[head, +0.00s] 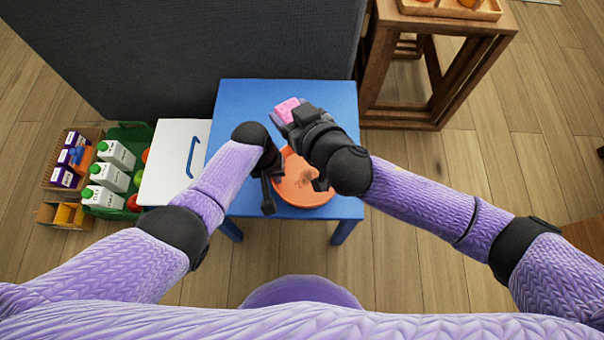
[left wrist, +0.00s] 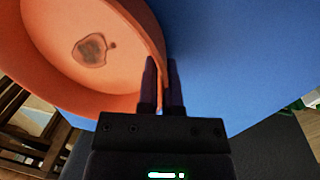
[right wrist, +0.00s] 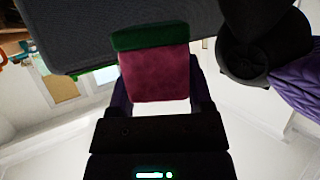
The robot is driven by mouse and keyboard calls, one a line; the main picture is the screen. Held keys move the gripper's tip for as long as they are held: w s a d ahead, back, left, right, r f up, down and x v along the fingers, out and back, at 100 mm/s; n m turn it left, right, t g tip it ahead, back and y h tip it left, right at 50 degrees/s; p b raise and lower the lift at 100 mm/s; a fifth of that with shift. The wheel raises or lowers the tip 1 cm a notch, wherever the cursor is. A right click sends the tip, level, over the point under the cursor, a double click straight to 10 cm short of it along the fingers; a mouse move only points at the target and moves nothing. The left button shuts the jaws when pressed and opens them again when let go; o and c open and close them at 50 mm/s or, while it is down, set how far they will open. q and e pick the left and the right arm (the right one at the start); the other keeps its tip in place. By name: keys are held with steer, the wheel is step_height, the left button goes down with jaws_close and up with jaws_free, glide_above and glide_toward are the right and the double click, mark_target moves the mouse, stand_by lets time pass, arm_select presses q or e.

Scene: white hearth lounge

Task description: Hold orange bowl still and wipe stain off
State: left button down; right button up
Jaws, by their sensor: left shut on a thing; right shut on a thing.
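The orange bowl (head: 304,188) stands on the blue table (head: 246,98), partly hidden by my arms. In the left wrist view its inside (left wrist: 70,62) shows a dark brownish stain (left wrist: 90,50). My left gripper (left wrist: 164,82) is shut on the bowl's rim; it sits at the bowl's left side in the head view (head: 270,190). My right gripper (head: 292,112) is shut on a pink sponge (head: 287,107), held above the table's far side, beyond the bowl. In the right wrist view the sponge (right wrist: 155,75) shows a dark green layer at its top.
A white surface with a blue handle (head: 193,155) stands left of the table. A dark grey panel (head: 180,50) rises behind. A wooden stand (head: 385,105) is at right.

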steer(key=shift+g, duration=0.4)
steer(key=s+d+f, duration=0.1)
steer(key=f, duration=0.2)
steer(key=s+d+f, duration=0.1)
steer(key=s+f, duration=0.1)
steer(key=f, duration=0.2)
steer(key=s+f, duration=0.1)
steer(key=f, duration=0.3)
steer(key=shift+s+d+f, duration=0.15)
steer(key=shift+s+d, duration=0.05)
steer(key=shift+d, duration=0.2)
steer(key=shift+f, duration=1.85)
steer(key=shift+f, duration=0.6)
steer(key=shift+w, duration=0.1)
